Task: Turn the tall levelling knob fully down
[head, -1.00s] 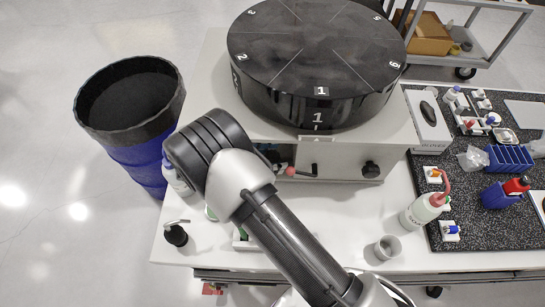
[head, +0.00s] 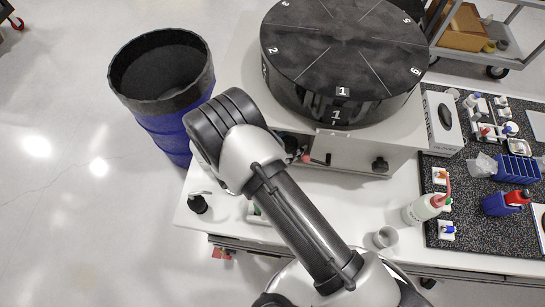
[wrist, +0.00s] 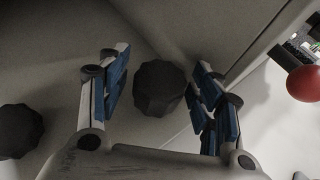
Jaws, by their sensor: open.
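My gripper (wrist: 160,68) is open in the wrist view, its blue-padded fingers on either side of a dark fluted knob (wrist: 160,89). Gaps show between the knob and both fingers, so neither appears to touch it. A second dark knob (wrist: 18,130) is at the lower left of the wrist view, outside the fingers. I cannot tell from this angle which knob is taller. In the head view one dark knob (head: 380,165) shows on the white fixture's front face. My arm hides the gripper and the area around it there.
A red ball (wrist: 303,83) is right of the fingers in the wrist view. A black numbered turntable (head: 345,60) sits on top of the fixture. A wash bottle (head: 420,211) and a grey cup (head: 384,238) stand on the bench. A blue bin (head: 170,135) stands left.

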